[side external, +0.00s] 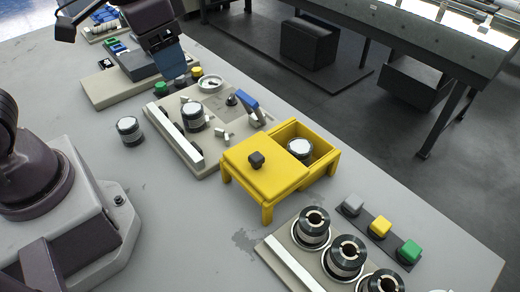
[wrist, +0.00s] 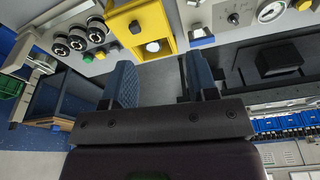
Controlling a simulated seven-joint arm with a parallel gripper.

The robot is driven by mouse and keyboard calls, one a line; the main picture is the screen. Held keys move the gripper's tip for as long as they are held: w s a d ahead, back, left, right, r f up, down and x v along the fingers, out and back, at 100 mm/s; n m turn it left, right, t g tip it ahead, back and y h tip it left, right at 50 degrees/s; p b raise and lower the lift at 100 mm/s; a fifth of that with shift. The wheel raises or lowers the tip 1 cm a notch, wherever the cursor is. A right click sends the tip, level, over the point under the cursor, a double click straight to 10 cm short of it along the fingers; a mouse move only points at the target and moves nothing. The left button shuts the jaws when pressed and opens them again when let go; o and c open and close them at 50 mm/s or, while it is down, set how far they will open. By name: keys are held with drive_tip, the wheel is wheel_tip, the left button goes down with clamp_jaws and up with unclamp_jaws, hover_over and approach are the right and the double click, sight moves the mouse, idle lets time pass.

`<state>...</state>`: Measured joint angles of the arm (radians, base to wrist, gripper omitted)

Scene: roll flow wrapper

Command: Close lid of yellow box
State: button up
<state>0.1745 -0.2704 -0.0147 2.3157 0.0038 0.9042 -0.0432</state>
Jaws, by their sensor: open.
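The yellow box (side external: 325,160) stands on the grey table near the middle of the side view. Its flat yellow lid (side external: 268,178) with a dark knob (side external: 257,158) sits over the left part. The right part is open and shows a white-topped roll (side external: 300,148) inside. In the wrist view the box (wrist: 167,30) is at the top centre, with the knob (wrist: 135,27) visible. My gripper (side external: 172,68) is at the upper left, above the far end of the table and apart from the box. Its blue fingers (wrist: 161,82) are spread with nothing between them.
A panel with rolls, a gauge and a blue-handled part (side external: 248,105) stands directly behind the box. A rack of dark rolls (side external: 345,255) and coloured buttons (side external: 380,226) is in front at right. A loose roll (side external: 130,131) stands left.

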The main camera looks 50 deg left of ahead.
sight(260, 154)
drive_tip(key=w+d+f+n+g, duration=0.2)
drive_tip(key=w+d+f, duration=0.5)
drive_tip(key=w+d, duration=0.25)
drive_tip(key=f, duration=1.3)
drive_tip(key=shift+w+a, duration=0.3)
